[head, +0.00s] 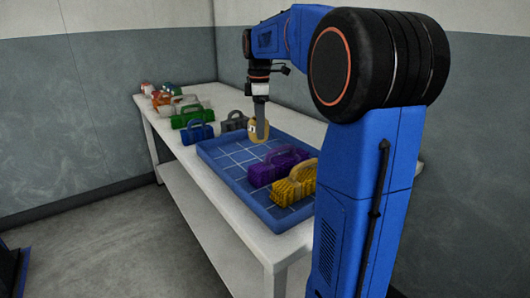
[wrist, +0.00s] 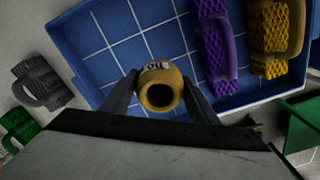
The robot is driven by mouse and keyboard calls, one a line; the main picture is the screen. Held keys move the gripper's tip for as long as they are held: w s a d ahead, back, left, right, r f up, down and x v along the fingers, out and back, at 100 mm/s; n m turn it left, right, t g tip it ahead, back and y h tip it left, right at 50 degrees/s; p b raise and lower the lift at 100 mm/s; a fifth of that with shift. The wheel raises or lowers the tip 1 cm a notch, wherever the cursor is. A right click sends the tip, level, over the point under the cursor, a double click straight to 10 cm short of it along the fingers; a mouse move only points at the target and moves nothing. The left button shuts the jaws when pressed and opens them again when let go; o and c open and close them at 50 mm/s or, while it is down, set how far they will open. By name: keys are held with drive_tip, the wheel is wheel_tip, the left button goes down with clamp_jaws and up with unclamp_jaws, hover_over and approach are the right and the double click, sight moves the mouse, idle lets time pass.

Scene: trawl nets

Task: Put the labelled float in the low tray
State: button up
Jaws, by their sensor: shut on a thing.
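The labelled float (head: 257,132) is a small tan-yellow cylinder with a dark round hole in its end. It also shows in the wrist view (wrist: 160,86), with a pale band bearing dark lettering that I cannot fully read. My gripper (head: 261,121) is shut on the float, one finger on each side. In the head view the float appears near the far edge of the low tray (head: 229,165), a blue tray with white grid lines. In the wrist view the tray (wrist: 115,52) lies beyond the float; their exact height apart is unclear.
A purple handled bundle (head: 277,166) and a yellow one (head: 296,184) occupy the tray's right side; its left part is clear. Grey (head: 234,122), blue (head: 198,133) and green (head: 193,115) handled bundles stand on the white table left of the tray. A green edge (wrist: 300,130) shows lower right in the wrist view.

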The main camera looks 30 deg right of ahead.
drive_tip(key=shift+f, duration=3.45)
drive_tip(key=shift+f, duration=0.1)
drive_tip(key=o, duration=1.1)
drive_tip(key=shift+c, duration=0.2)
wheel_tip(320, 180, up, 12)
